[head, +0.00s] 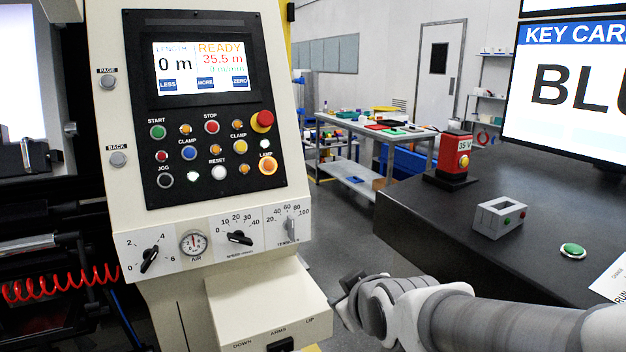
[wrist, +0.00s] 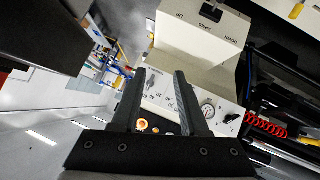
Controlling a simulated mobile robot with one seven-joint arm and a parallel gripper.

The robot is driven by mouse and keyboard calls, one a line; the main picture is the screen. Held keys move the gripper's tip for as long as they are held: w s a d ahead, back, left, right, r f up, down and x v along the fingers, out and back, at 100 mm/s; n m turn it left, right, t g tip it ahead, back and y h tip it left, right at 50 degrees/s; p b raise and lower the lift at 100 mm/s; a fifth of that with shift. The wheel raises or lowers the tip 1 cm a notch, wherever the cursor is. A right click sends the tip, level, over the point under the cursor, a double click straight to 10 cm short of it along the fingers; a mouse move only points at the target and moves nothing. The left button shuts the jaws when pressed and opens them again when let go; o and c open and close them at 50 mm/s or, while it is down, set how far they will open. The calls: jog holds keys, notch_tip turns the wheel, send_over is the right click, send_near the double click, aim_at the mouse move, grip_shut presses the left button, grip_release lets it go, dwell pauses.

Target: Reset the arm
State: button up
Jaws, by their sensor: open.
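My gripper (wrist: 160,71) shows in the wrist view with two dark fingers spread apart and nothing between them. My arm (head: 450,315) reaches in from the lower right in the head view, bent, with its end beside the console's lower box; the fingers cannot be made out there. The cream machine console (head: 205,250) stands left of my arm. In the wrist view the console appears turned over beyond the fingers, with the pressure gauge (wrist: 207,110) right of them and the lit orange lamp (wrist: 142,124) low between them.
The console's lower box (head: 265,305) with an arms switch sits close left of my arm's end. A red coiled hose (head: 60,287) hangs left.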

jog(key=s+d+r+m+g+h, duration=0.15)
jog(key=s+d+m, duration=0.25)
jog(key=s, duration=0.4)
jog(key=s+d+m+g+h, duration=0.1)
jog(key=s+d+m+g, duration=0.2)
jog(key=s+d, duration=0.35)
notch_tip(320, 180, up, 12)
jog(key=s+a+p, duration=0.2)
jog(key=p, duration=1)
jog(key=shift+r+p, duration=0.25)
jog(key=shift+p, duration=0.1)
jog(key=shift+a, duration=0.2)
